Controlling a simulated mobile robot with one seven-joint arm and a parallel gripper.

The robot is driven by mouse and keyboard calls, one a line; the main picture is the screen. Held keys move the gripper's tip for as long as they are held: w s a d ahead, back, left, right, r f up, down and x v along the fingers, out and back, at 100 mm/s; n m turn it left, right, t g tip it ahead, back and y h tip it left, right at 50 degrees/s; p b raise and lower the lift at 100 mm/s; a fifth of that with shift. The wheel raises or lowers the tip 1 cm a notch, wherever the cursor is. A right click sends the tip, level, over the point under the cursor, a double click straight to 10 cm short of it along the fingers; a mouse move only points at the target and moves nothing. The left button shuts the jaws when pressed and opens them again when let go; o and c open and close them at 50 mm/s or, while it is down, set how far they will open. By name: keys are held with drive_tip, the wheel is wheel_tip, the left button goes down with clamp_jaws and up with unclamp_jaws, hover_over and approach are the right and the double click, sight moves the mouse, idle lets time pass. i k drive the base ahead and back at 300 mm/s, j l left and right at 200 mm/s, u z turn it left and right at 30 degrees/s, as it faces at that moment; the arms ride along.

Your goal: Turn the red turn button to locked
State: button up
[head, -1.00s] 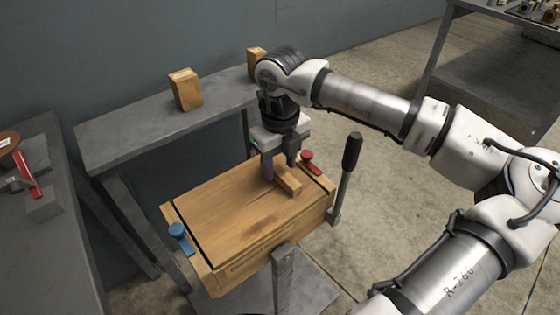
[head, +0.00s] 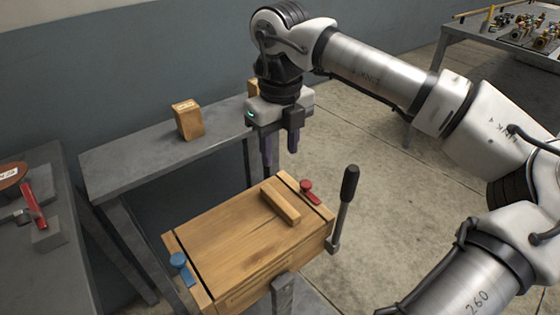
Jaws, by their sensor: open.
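The red turn button (head: 310,191) sits on the right end of a wooden box (head: 222,215). Its knob is toward the back and its short arm points toward the front right. A blue turn button (head: 181,265) sits on the box's left end. A wooden bar handle (head: 280,202) is on the lid. My gripper (head: 281,158) is open and empty, with its fingers pointing down. It hangs above the back right part of the box, up and left of the red button, touching nothing.
A black-handled lever (head: 346,200) stands upright just right of the box. A grey bench (head: 150,150) behind holds a wooden block (head: 187,119) and another partly hidden by my arm. A grey table (head: 45,270) with a red-handled tool (head: 33,206) is at left.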

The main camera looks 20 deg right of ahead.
sight(306, 184)
drive_tip(key=i+l+z, duration=0.1)
drive_tip(key=l+z, duration=0.2)
drive_tip(key=i+l+z, duration=0.25)
drive_tip(key=l+z, duration=0.3)
